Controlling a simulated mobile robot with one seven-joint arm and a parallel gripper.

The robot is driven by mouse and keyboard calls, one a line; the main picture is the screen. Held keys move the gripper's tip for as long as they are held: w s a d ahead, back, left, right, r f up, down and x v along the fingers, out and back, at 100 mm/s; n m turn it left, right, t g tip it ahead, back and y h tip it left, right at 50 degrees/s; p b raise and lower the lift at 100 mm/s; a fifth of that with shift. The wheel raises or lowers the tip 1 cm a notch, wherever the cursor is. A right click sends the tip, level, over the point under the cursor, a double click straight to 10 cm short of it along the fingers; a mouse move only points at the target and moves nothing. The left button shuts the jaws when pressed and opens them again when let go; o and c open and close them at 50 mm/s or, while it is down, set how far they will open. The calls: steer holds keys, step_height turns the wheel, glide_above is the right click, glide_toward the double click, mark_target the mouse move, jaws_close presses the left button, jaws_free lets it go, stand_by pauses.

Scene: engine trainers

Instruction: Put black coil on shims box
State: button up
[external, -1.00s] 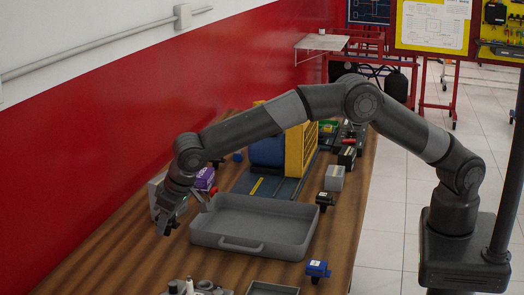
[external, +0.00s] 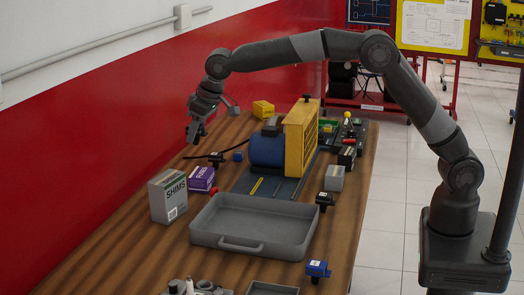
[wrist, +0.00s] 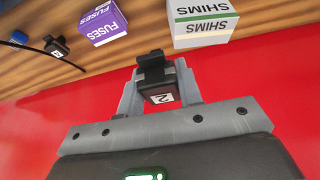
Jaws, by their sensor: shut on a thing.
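A black coil (wrist: 159,86) with a white label marked 2 sits between the two grey fingers of my gripper (wrist: 158,98) in the wrist view. My gripper (external: 196,131) is shut on it, above the far left side of the table in the external view. The shims box (external: 168,197) is a grey-white box standing on the table's left edge, nearer the camera than my gripper and below it. In the wrist view, the shims box (wrist: 203,24) is at the top, apart from the coil. Its top looks bare.
A purple fuses box (external: 201,178) stands beside the shims box. A grey tray (external: 252,222) lies to its right. Behind are a blue-and-yellow engine trainer (external: 297,140), a yellow block (external: 263,109) and another small black part (external: 216,158) with a cable. The red wall runs along the left.

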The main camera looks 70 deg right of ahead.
steer(key=d+r, duration=0.4)
steer(key=d, duration=0.2)
glide_above(173, 173)
steer(key=s, duration=0.2)
step_height(173, 173, down, 7)
steer(key=shift+f, duration=2.05)
steer(key=shift+f, duration=0.1)
steer(key=o, duration=1)
steer(key=shift+o, duration=0.2)
steer(key=v, duration=1.2)
